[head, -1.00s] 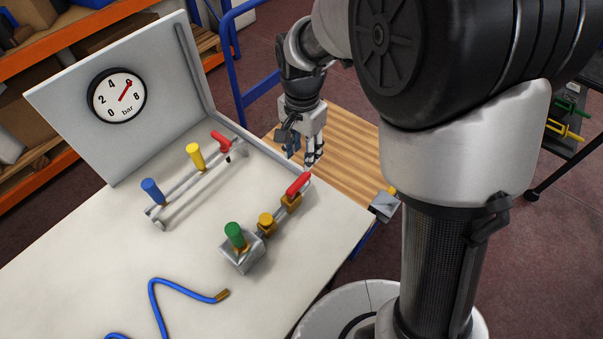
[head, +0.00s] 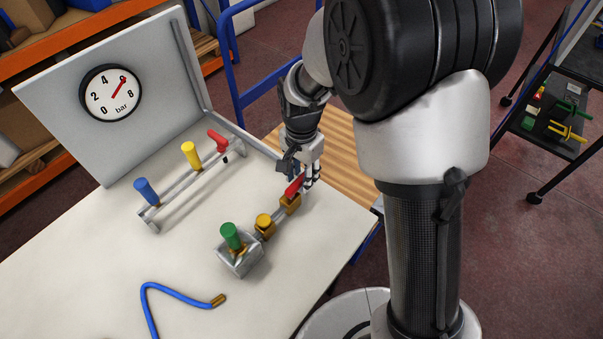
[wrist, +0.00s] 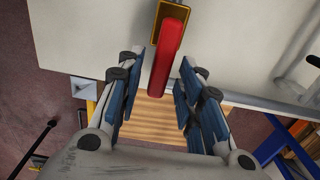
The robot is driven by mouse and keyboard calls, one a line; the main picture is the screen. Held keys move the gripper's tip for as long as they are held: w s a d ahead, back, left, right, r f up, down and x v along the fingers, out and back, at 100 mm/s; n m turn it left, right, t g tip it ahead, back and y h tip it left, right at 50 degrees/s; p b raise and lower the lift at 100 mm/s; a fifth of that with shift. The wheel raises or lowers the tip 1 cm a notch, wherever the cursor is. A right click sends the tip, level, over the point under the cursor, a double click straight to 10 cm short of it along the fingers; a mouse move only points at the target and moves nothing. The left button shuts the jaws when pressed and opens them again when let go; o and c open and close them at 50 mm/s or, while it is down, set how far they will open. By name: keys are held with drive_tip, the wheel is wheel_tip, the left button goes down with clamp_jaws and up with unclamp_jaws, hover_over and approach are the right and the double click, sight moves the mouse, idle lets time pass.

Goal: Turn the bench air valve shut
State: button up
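The bench air valve is a brass body (head: 289,204) with a red lever (head: 293,187), near the right edge of the table on a line with other fittings. In the wrist view the red lever (wrist: 168,50) runs roughly lengthwise along the brass body (wrist: 152,22). My gripper (head: 303,180) is at the lever and partly hides its end in the head view. In the wrist view my gripper (wrist: 158,73) is open, with blue-padded fingers apart on either side of the lever. Gaps show between lever and pads; the height difference is unclear.
A rack behind carries blue (head: 146,191), yellow (head: 191,154) and red (head: 217,139) handles. A gauge (head: 111,92) reads about 6 bar. A blue hose (head: 180,293) lies in front.

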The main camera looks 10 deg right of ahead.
clamp_jaws()
idle(0.4)
drive_tip(key=shift+s, duration=0.1)
drive_tip(key=m+p, duration=0.1)
drive_tip(key=m, duration=0.1)
drive_tip(key=s+d+m, duration=0.1)
drive_tip(key=m, duration=0.1)
drive_tip(key=shift+r+p, duration=0.1)
drive_tip(key=shift+p, duration=0.25)
drive_tip(key=m, duration=0.1)
drive_tip(key=s+m+p, duration=0.1)
drive_tip(key=m, duration=0.1)
drive_tip(key=shift+s+d+m, duration=0.15)
drive_tip(key=shift+s+m, duration=0.1)
drive_tip(key=shift+m, duration=0.05)
drive_tip(key=s+m, duration=0.1)
drive_tip(key=m, duration=0.1)
drive_tip(key=s+m+p, duration=0.1)
drive_tip(key=m, duration=0.2)
drive_tip(key=shift+s+a+m+p, duration=0.2)
drive_tip(key=shift+s+m, duration=0.1)
drive_tip(key=shift+m, duration=0.6)
drive_tip(key=shift+s+a+m+p, duration=0.15)
drive_tip(key=shift+s+a+m, duration=0.1)
drive_tip(key=shift+m, duration=0.65)
drive_tip(key=shift+s+a+m+p, duration=0.2)
drive_tip(key=shift+s+m, duration=0.1)
drive_tip(key=shift+m, duration=0.6)
